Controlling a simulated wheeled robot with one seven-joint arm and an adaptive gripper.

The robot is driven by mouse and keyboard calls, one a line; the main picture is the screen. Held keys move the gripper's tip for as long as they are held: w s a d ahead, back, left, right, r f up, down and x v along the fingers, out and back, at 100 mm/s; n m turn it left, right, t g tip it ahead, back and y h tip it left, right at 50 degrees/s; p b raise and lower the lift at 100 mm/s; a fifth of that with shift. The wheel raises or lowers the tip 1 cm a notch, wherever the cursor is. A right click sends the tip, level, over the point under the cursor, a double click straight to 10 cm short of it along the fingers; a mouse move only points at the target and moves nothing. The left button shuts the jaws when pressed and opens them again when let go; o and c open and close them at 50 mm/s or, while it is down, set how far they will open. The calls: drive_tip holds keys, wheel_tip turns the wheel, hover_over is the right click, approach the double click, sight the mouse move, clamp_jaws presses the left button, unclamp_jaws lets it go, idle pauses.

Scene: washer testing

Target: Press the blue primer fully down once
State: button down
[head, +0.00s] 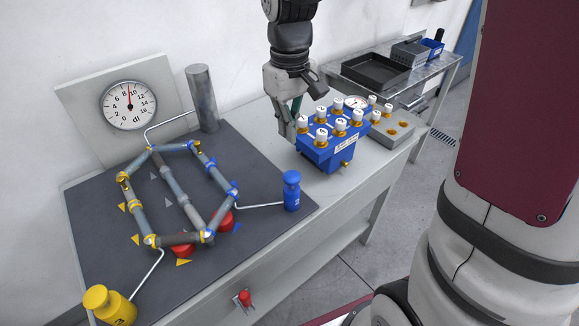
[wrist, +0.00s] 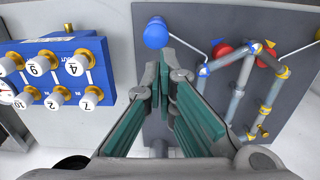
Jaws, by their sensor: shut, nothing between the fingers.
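The blue primer (head: 291,190) stands upright at the right edge of the dark grey board in the head view, with a knob-like top. A thin pale tube joins it to the pipe loop. In the wrist view its round blue top (wrist: 157,33) shows just beyond the fingertips. My gripper (head: 291,132) is over the bench, behind the blue primer and at the left side of the blue valve block, apart from the primer. Its fingers (wrist: 164,68) are shut and empty in the wrist view.
The blue valve block (head: 322,155) with several white numbered knobs stands close to my gripper. The pipe loop (head: 170,180), a yellow primer (head: 110,305), a grey cylinder (head: 202,98) and a dial gauge (head: 129,105) are to the left. Bare bench lies right of the blue primer.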

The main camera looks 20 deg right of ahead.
sight(289, 177)
wheel_tip(289, 177, down, 12)
drive_tip(key=shift+r, duration=0.15)
idle(0.5)
wheel_tip(289, 177, down, 3)
drive_tip(key=shift+b, duration=0.45)
drive_tip(key=shift+r, duration=0.15)
drive_tip(key=shift+r+p, duration=0.2)
drive_tip(key=shift+p, duration=0.1)
wheel_tip(289, 177, up, 14)
drive_tip(key=p, duration=0.2)
drive_tip(key=shift+f, duration=0.2)
